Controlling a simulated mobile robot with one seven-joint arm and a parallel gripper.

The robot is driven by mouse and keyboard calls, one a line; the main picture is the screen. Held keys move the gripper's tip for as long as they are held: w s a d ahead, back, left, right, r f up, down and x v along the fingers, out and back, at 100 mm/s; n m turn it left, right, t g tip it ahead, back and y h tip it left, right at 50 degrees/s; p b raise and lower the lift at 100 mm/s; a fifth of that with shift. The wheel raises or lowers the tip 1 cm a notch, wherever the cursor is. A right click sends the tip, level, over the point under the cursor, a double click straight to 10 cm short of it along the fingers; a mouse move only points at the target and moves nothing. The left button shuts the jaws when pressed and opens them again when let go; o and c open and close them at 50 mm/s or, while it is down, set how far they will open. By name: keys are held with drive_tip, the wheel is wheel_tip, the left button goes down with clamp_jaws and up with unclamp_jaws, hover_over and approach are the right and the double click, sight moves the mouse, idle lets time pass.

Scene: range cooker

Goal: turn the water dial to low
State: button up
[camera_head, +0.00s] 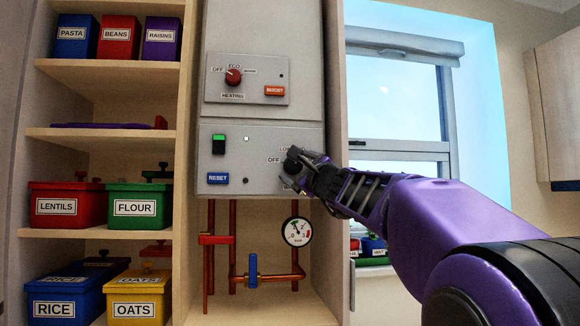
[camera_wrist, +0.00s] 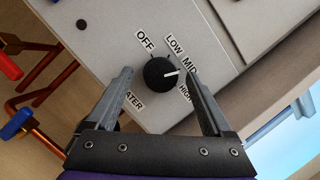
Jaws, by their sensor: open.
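The water dial (camera_wrist: 158,74) is a round black knob on the grey boiler panel. In the wrist view its white pointer mark points right, towards the MID label (camera_wrist: 190,65). The OFF label (camera_wrist: 145,41) and LOW label (camera_wrist: 174,44) lie beyond it, and the HIGH label (camera_wrist: 185,94) is partly covered by a finger. My gripper (camera_wrist: 158,70) is open, with one finger on each side of the dial. I cannot tell whether either finger touches it. In the head view my gripper (camera_head: 297,170) is at the panel's right side and hides much of the dial area.
The heating dial (camera_head: 233,77) is red and sits on the upper panel. The lower panel holds a green switch (camera_head: 218,145) and a blue RESET button (camera_head: 218,179). Copper pipes with a gauge (camera_head: 297,231) run below. Shelves of labelled boxes stand left; a window is right.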

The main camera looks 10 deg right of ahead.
drive_tip(key=shift+w+r, duration=0.1)
drive_tip(key=shift+w, duration=0.1)
clamp_jaws()
idle(0.4)
drive_tip(key=shift+n, duration=0.3)
drive_tip(key=n+g, duration=0.1)
drive_tip(key=n, duration=0.2)
drive_tip(key=n+y+p, duration=0.1)
drive_tip(key=n, duration=0.2)
drive_tip(key=shift+d+r+g, duration=0.15)
drive_tip(key=shift+r+g, duration=0.05)
drive_tip(key=shift+g, duration=0.2)
drive_tip(key=shift+n+g+y+p, duration=0.3)
drive_tip(key=shift+n+g+p, duration=0.45)
drive_tip(key=shift+n, duration=1.45)
